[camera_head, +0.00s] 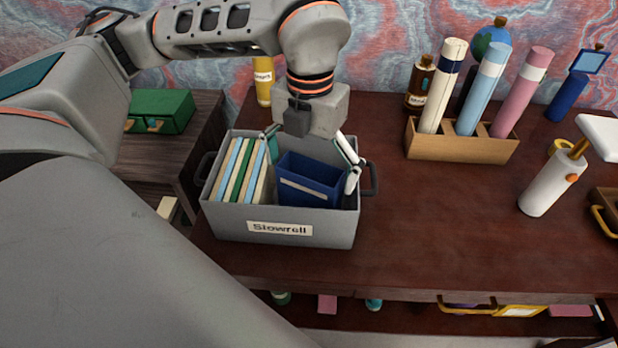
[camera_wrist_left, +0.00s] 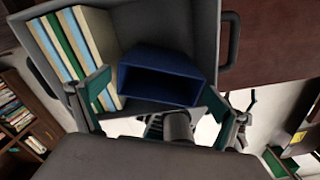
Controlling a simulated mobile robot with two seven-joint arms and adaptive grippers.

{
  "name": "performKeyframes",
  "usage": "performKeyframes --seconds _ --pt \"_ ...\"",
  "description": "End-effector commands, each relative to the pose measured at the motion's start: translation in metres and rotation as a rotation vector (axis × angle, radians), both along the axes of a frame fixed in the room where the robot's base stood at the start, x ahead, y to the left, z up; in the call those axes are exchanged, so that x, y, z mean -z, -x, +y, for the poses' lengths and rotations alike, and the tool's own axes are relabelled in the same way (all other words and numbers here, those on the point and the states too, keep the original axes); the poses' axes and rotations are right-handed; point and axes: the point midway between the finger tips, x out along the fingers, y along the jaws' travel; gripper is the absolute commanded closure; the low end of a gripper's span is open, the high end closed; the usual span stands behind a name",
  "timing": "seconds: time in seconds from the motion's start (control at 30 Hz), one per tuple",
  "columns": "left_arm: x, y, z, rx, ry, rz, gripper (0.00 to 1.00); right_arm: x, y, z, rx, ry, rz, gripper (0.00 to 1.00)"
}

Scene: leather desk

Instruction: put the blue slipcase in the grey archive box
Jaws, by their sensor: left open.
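The grey archive box (camera_head: 338,228) stands on the desk, with a label reading "Stowroll" on its front. The blue slipcase (camera_head: 308,183) is inside the box, in the right part, with its open side up. It also shows in the left wrist view (camera_wrist_left: 160,75). My left gripper (camera_head: 312,158) is above the box with its fingers spread on either side of the slipcase. It is open and does not visibly grip the slipcase. In the wrist view its fingers (camera_wrist_left: 155,108) also stand apart. My right gripper is not in view.
Several upright folders (camera_head: 238,170) fill the left part of the box. A wooden rack (camera_head: 460,146) with coloured tubes stands at the back right. A white cylinder (camera_head: 543,188) is at the right. The desk (camera_head: 440,220) in front of the rack is clear.

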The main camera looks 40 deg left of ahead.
Motion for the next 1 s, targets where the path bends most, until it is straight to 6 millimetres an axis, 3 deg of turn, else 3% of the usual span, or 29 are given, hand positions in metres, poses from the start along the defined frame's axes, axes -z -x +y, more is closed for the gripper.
performKeyframes --seconds 0.03,0.2,0.4,0.6,1.0 --pt "-0.015 -0.002 0.000 -0.001 0.001 -0.008 0.02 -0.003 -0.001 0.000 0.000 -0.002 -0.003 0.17" --pt "-0.050 -0.001 0.000 -0.001 0.000 -0.006 0.02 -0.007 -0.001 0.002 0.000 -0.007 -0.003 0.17" --pt "-0.079 -0.001 0.000 -0.001 0.000 -0.003 0.02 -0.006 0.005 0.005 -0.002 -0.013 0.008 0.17" --pt "-0.089 0.000 0.000 0.001 0.000 -0.001 0.02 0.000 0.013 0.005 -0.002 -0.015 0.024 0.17" --pt "-0.089 0.000 0.000 0.000 0.000 0.000 0.02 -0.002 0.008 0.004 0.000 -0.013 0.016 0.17"
